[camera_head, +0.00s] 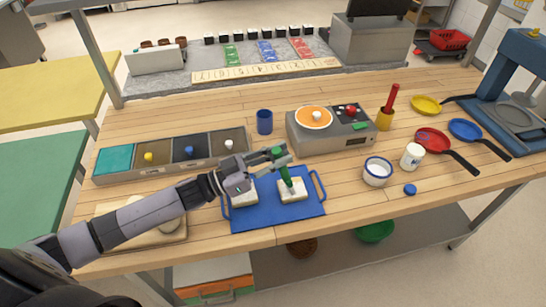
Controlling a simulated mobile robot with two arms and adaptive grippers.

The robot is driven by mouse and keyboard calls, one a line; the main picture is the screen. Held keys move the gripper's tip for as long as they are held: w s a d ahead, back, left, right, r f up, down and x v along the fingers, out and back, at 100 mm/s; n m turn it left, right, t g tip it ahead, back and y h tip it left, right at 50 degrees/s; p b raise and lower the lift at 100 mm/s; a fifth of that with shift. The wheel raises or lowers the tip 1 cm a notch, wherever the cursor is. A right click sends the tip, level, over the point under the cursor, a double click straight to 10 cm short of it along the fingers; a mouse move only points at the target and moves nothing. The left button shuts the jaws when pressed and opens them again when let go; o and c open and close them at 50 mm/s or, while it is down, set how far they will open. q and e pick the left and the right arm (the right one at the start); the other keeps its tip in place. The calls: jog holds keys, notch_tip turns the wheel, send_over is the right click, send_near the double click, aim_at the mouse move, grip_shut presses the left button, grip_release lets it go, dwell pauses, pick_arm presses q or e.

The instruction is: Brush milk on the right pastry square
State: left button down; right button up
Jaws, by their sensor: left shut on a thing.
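My left gripper (275,156) is shut on a green-handled brush (284,167). The brush points down, its tip at or just above the right pastry square (292,195); I cannot tell if it touches. This pale square lies on a blue tray (283,216) with side handles. The left pastry square (243,198) lies on the same tray, partly hidden by my gripper and arm. A white bowl with a blue band (377,173) stands right of the tray. A white bottle (412,156) stands beyond it, with a blue cap (410,190) lying nearby. My right gripper is not in view.
A bin row (170,156) stands behind my arm. A grey machine with an orange disc (330,130) stands behind the tray. A blue cup (264,122) is beside it. Red (431,139), blue and yellow pans lie at right. The counter's front right is clear.

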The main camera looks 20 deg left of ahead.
pick_arm(q)
jog(key=w+d, duration=0.2)
jog(key=d, duration=0.1)
dwell(0.5)
jog(key=shift+w+a, duration=0.3)
jog(key=shift+a, duration=0.05)
jog(key=shift+s+a, duration=0.1)
jog(key=s+a, duration=0.1)
jog(key=a, duration=0.1)
jog(key=s+a, duration=0.1)
jog(key=a, duration=0.1)
jog(key=shift+s, duration=0.4)
dwell(0.4)
